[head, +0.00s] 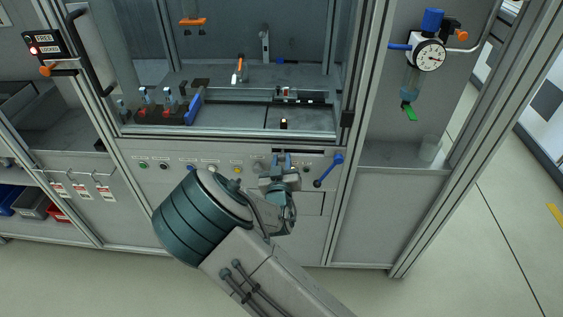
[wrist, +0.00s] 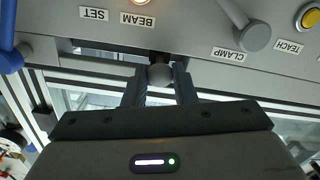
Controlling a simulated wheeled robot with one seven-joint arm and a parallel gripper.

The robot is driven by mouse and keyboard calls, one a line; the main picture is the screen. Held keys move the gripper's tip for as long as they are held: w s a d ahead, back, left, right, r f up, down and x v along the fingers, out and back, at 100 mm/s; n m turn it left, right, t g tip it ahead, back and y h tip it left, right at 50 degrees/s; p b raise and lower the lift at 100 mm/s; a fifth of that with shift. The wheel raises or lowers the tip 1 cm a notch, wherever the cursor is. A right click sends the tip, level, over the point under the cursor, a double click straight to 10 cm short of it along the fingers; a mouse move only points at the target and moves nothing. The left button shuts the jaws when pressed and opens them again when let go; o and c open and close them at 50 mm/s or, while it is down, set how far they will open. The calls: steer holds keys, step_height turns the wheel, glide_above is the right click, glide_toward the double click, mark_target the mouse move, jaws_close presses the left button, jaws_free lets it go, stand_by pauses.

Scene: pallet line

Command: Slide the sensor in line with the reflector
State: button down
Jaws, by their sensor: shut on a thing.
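My gripper (head: 283,163) is at the front panel of the cabinet, below the window. In the wrist view my gripper (wrist: 160,82) has its two fingers on either side of a round grey knob (wrist: 160,75) and is shut on it. The knob stands at a dark slot in the panel; the slot (head: 297,151) also shows in the head view. Behind the window, a small dark block with a pale face (head: 284,123) stands near the front edge. I cannot tell for sure which parts are the sensor and the reflector.
The wrist view shows a lit lamp (wrist: 141,2) by the BEAM label, a grey CLAMP lever (wrist: 256,36) and a yellow TEACH button (wrist: 311,18). A blue handle (head: 328,170) is right of my gripper. Inside the cabinet are a rail (head: 240,94) and a blue-sided fixture (head: 193,108).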

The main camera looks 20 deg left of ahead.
steer(key=shift+a+f+b, duration=0.1)
steer(key=shift+a+b, duration=0.05)
steer(key=shift+b, duration=0.4)
steer(key=c, duration=1.2)
jaws_free()
steer(key=shift+s+a, duration=0.1)
steer(key=b+v, duration=0.1)
steer(key=v, duration=1.2)
steer(key=shift+s+d, duration=0.2)
steer(key=shift+s, duration=0.15)
